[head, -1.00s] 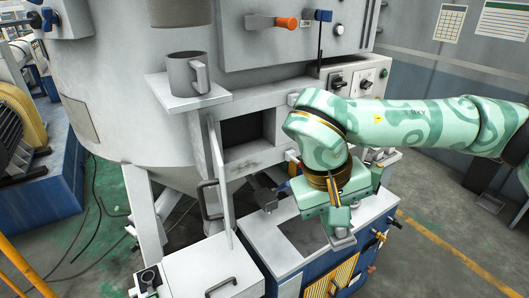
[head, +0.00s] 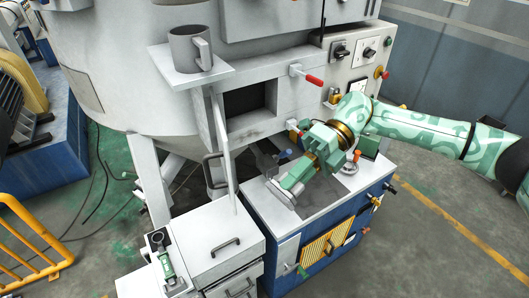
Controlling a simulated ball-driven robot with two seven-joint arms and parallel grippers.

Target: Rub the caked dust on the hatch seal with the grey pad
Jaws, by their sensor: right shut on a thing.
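The hatch opening (head: 247,100) is a dark square in the side of the pale grey vessel. Its door (head: 223,160) hangs open to the left. Dark smudges of dust (head: 256,124) show on the pale rim below the opening. My right gripper (head: 284,191) is low over the white top of the blue cabinet, to the lower right of the hatch and apart from it. It is shut on a small grey thing at its fingertips, apparently the grey pad (head: 281,194), mostly hidden by the fingers. My left gripper is not in view.
A grey mug (head: 189,48) stands on a shelf (head: 207,77) left above the hatch. A red-handled lever (head: 312,81) sticks out right of it. A white drawer unit (head: 213,235) stands in front, with a green-handled tool (head: 166,264) in a holder beside it.

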